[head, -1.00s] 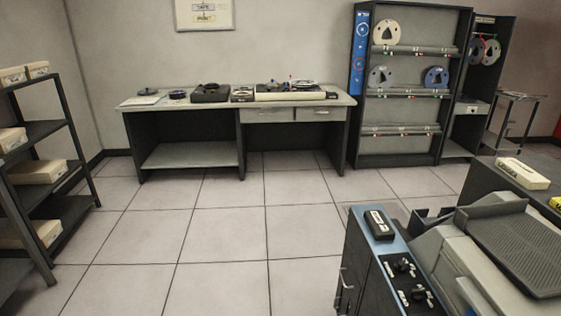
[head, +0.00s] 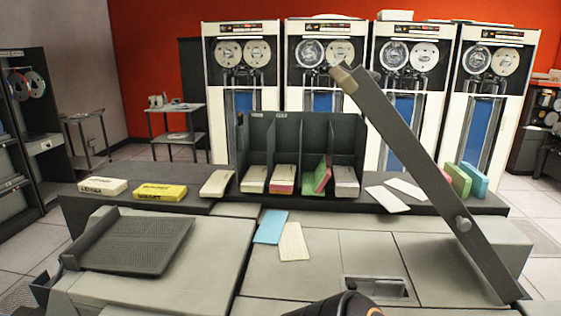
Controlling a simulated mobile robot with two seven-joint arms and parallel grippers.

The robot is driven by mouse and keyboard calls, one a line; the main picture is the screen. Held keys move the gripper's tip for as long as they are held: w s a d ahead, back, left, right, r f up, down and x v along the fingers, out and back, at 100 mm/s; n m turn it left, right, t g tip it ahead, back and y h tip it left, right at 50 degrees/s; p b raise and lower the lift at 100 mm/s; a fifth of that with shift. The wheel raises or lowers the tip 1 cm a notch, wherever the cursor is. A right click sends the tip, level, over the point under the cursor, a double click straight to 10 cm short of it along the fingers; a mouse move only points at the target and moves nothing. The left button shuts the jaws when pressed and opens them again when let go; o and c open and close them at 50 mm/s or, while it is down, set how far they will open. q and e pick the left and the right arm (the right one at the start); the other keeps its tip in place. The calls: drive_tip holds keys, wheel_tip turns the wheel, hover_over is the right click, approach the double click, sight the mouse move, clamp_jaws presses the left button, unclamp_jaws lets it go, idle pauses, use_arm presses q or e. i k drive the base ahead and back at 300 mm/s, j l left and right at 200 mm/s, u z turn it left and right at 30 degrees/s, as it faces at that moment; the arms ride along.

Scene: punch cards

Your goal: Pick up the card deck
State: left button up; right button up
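Several card decks show in the head view, and I cannot tell which one the task means. A cream deck (head: 217,183) lies left of the dark pocket rack. In the rack's pockets are a cream deck (head: 253,180), a cream and pink deck (head: 283,179), a tilted green and pink deck (head: 318,175) and another cream deck (head: 346,182). Green (head: 458,181) and blue (head: 474,181) decks stand at the right end of the ledge. Neither gripper's fingers are visible. A black part with orange shows at the bottom edge, possibly mine.
A labelled cream block (head: 103,186) and a yellow block (head: 160,192) lie on the ledge. A ribbed tray (head: 130,243) sits at front left. A long grey bar (head: 420,165) slants across the right side. Loose cards (head: 270,226) lie on the grey machine top (head: 310,270).

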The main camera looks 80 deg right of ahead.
sight(461, 182)
drive_tip(key=z, duration=3.95)
drive_tip(key=l+z, duration=0.45)
drive_tip(key=z, duration=0.15)
drive_tip(key=i+l+z, duration=0.2)
drive_tip(key=l, duration=0.25)
drive_tip(key=i+l+z, duration=0.35)
drive_tip(key=i+l, duration=0.15)
drive_tip(key=i+l+z, duration=0.15)
drive_tip(key=i, duration=0.3)
drive_tip(key=i+l+z, duration=0.15)
drive_tip(key=i, duration=0.3)
drive_tip(key=i+u, duration=0.65)
drive_tip(key=i+l+u, duration=0.2)
drive_tip(key=i+u, duration=0.15)
